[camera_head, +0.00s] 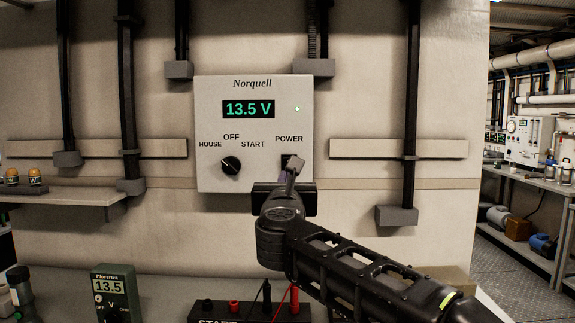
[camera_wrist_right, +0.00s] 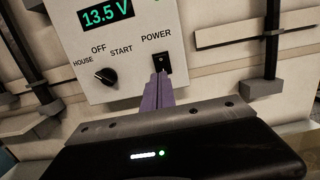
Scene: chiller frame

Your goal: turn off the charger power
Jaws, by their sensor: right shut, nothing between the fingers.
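The charger (camera_head: 215,105) is a pale box on the wall marked Norquell, with a lit green 13.5 V display (camera_head: 248,109) and a green light (camera_head: 297,109). Its black POWER switch (camera_wrist_right: 163,62) is at the lower right of the panel, partly hidden by my fingers in the head view. A black rotary knob (camera_head: 230,165) sits to the left under HOUSE, OFF and START. My right gripper (camera_head: 294,163) is shut and empty, its fingertips at the lower part of the switch. In the right wrist view the fingertips (camera_wrist_right: 160,77) overlap the switch's lower edge; contact is unclear. My left gripper is out of view.
A green meter (camera_head: 113,290) reading 13.5 stands on the bench below. A dark box (camera_head: 250,309) with red and black leads is beside it. Black conduits (camera_head: 412,110) run down the wall around the charger. A shelf (camera_head: 75,194) juts out at left.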

